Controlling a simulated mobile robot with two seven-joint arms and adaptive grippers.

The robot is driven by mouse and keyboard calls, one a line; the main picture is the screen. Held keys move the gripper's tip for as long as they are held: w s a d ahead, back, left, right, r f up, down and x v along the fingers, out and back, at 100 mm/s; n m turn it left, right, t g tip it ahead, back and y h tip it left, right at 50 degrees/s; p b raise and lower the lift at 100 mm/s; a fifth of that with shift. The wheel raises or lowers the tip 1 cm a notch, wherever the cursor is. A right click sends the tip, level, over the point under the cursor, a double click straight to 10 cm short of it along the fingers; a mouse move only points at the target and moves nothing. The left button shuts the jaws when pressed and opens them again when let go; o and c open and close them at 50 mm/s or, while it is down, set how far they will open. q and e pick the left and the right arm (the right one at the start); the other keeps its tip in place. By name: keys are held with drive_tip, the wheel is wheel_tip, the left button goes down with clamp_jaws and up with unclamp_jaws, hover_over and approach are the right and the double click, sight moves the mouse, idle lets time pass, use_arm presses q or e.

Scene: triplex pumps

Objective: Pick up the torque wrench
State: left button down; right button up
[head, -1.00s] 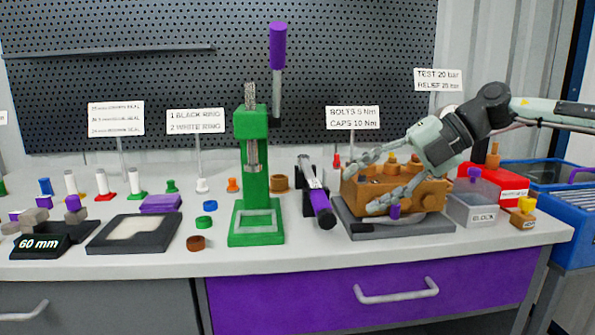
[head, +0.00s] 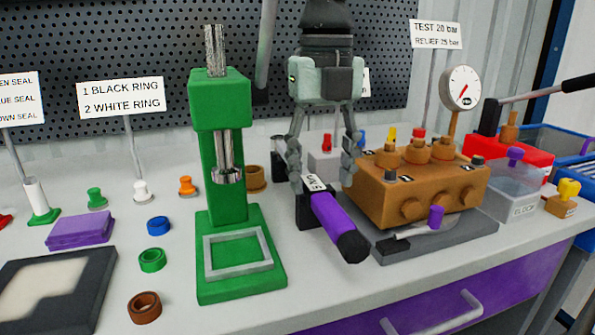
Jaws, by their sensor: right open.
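The torque wrench (head: 336,222) has a purple grip with a black end and a small white scale. It lies in a black holder (head: 306,210) between the green press and the brown pump block, its handle pointing towards the front. My right gripper (head: 322,172) points down over the wrench just behind the purple grip. It is open, one finger on each side of the wrench. I cannot tell whether the fingers touch it. The far part of the wrench is largely hidden behind the fingers. My left gripper is out of view.
The green press (head: 222,130) stands close on the left. The brown pump block (head: 415,190) on its grey plate (head: 455,233) is close on the right, with a pressure gauge (head: 460,88) behind. Coloured rings and a purple block (head: 80,230) lie further left.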

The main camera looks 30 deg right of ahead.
sight(321, 193)
wheel_tip(321, 193, down, 5)
drive_tip(key=shift+d+r, duration=0.1)
clamp_jaws()
idle(0.4)
drive_tip(key=shift+w+r, duration=0.1)
